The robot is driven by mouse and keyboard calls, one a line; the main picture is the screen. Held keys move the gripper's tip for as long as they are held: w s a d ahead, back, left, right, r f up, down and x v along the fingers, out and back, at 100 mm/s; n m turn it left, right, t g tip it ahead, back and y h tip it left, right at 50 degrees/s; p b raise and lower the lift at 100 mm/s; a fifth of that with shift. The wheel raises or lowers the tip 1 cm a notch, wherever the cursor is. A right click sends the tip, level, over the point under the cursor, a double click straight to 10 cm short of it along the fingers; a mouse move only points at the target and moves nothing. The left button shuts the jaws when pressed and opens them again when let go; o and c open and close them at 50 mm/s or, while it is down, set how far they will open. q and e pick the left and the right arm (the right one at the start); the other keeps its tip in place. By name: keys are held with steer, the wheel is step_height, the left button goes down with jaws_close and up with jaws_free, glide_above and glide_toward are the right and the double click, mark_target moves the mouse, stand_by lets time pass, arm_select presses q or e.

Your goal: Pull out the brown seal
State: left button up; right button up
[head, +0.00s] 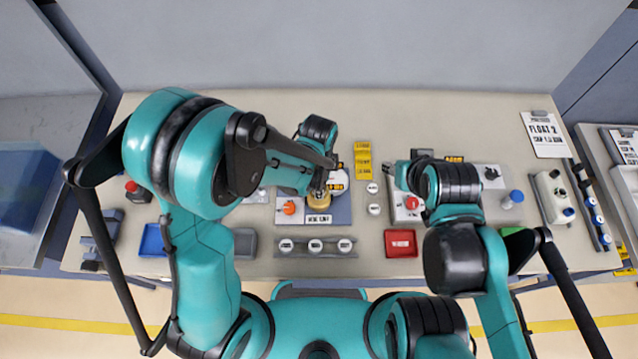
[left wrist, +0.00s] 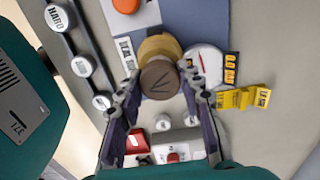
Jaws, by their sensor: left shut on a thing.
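The brown seal (left wrist: 160,78) is a round dark-brown cap with a mark on top, seen in the left wrist view between my left gripper's fingers (left wrist: 157,94). It overlaps a tan round neck (left wrist: 160,46); I cannot tell whether it is seated or lifted. In the head view my left gripper (head: 322,183) is over the tan neck (head: 318,201) on the blue-grey mat (head: 342,212), and the seal is hidden. My left gripper is shut on the seal. My right gripper (head: 388,168) is above the right unit, apart from the seal; its jaws are too small to read.
An orange knob (head: 290,208) is left of the neck, and a white round gauge (left wrist: 207,64) is beside it. Yellow tags (head: 363,160) lie to the right. A rack of white caps (head: 315,245) and a red tray (head: 401,243) stand in front. The back of the table is clear.

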arm_select(q)
steer(key=shift+r, duration=0.1)
steer(key=shift+r+p, duration=1.45)
steer(key=shift+r, duration=0.65)
